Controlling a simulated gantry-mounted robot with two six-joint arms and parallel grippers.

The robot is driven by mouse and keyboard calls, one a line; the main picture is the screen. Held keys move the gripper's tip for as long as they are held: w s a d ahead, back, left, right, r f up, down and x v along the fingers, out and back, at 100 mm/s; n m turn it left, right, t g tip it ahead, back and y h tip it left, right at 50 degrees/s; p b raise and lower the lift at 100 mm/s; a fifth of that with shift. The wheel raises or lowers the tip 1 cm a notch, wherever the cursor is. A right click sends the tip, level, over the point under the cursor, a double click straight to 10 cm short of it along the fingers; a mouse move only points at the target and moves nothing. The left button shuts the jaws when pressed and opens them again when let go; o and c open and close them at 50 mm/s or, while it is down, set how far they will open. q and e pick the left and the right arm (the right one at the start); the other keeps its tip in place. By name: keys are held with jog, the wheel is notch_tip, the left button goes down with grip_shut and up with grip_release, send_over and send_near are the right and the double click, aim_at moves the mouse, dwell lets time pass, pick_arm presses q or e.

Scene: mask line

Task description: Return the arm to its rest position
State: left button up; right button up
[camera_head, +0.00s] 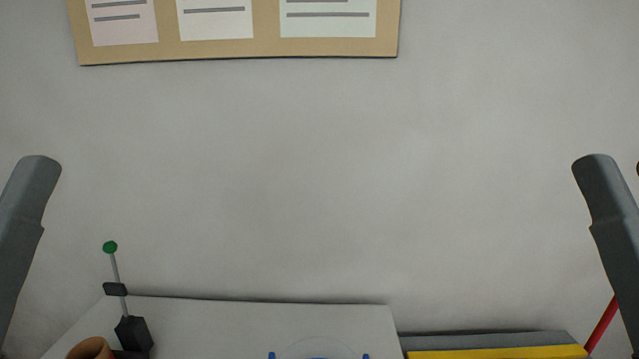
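A dark grey link of my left arm (25,220) stands at the left edge of the head view. A matching link of my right arm (610,220) stands at the right edge, about level with it. I cannot tell whether either gripper holds anything.
A white table (220,325) shows low down. On it are a black stand (134,333) with a green knob, a brown round item (90,349) and a clear domed item (318,348). A yellow-edged grey surface (490,340) lies right. A board (235,50) hangs above.

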notch_tip(320, 180, up, 34)
jog(key=p, duration=3)
jog(key=shift+p, duration=0.3)
jog(key=shift+w, duration=0.1)
